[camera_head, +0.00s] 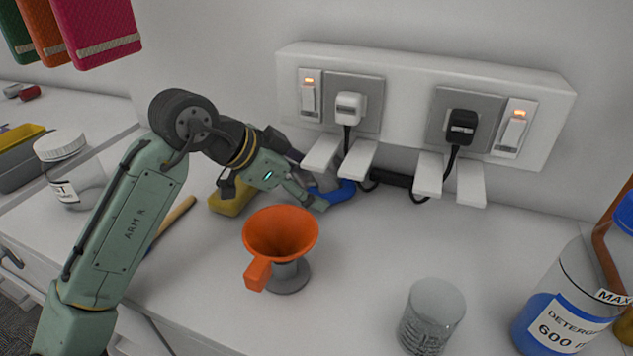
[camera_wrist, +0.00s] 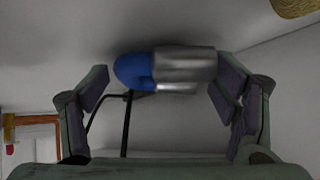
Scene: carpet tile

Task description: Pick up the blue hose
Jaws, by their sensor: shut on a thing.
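The blue hose (camera_head: 338,193) shows as a short curved blue piece at the back of the counter, against the wall below the socket panel. My gripper (camera_head: 318,200) is at its left end, with its fingers pointing down and right and hiding part of it. In the wrist view the hose (camera_wrist: 133,69) lies between my fingers (camera_wrist: 160,88), with a silver cylindrical part (camera_wrist: 185,70) at its right end near the right finger. My gripper is shut on the hose, though the exact finger contact is unclear.
An orange funnel (camera_head: 281,233) on a grey stand is just in front of my gripper. A yellow block (camera_head: 230,200) lies left. The socket panel (camera_head: 420,100) with plugs and dark cables hangs above.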

